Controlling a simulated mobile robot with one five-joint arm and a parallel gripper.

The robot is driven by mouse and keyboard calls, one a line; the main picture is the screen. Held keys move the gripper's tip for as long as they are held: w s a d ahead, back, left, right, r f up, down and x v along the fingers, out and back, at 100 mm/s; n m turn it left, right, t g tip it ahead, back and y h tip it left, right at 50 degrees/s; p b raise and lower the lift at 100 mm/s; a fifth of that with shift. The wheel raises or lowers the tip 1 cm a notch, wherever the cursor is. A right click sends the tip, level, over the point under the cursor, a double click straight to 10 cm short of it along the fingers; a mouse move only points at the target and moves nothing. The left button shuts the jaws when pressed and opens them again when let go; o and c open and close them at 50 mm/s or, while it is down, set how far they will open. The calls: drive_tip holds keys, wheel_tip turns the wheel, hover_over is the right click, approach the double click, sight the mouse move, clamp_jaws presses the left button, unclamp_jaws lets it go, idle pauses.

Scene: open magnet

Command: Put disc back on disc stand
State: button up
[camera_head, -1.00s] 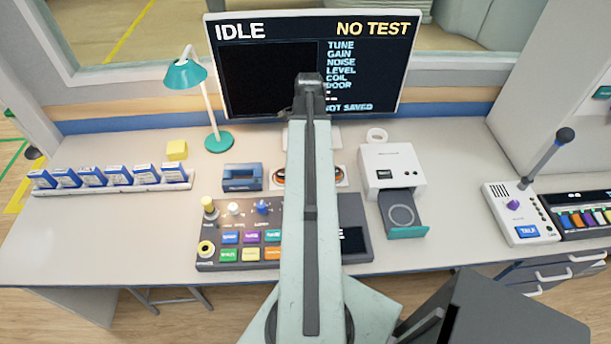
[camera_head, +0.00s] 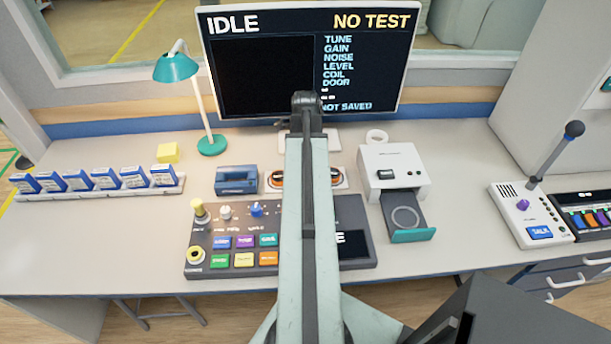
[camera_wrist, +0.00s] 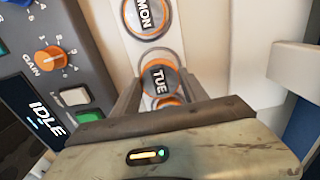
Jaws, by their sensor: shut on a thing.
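The disc stand (camera_head: 341,186) is a pale strip on the desk, half hidden behind my arm in the head view. Orange-rimmed discs show on both sides of the arm there. In the wrist view the stand (camera_wrist: 193,45) carries a disc marked MON (camera_wrist: 148,14). A disc marked TUE (camera_wrist: 160,79) is between my gripper's (camera_wrist: 158,88) fingers, which are shut on it. It is over or very near the stand; I cannot tell whether it touches. Part of another orange-rimmed disc (camera_wrist: 167,102) shows below it. My gripper is hidden in the head view.
A white disc reader (camera_head: 392,163) has its tray (camera_head: 405,216) out, with no disc visible on it. A control console (camera_head: 215,245) lies in front of the stand, a blue box (camera_head: 236,180) to its left. A monitor (camera_head: 305,60) stands behind, and a lamp (camera_head: 176,67) at left.

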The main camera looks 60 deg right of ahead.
drive_tip(key=shift+f+b, duration=1.65)
drive_tip(key=shift+f, duration=0.3)
drive_tip(key=o, duration=1.4)
drive_tip(key=shift+r, duration=0.1)
wheel_tip(320, 180, up, 12)
drive_tip(key=p, duration=1.2)
drive_tip(key=shift+r+p, duration=0.2)
drive_tip(key=shift+p, duration=0.15)
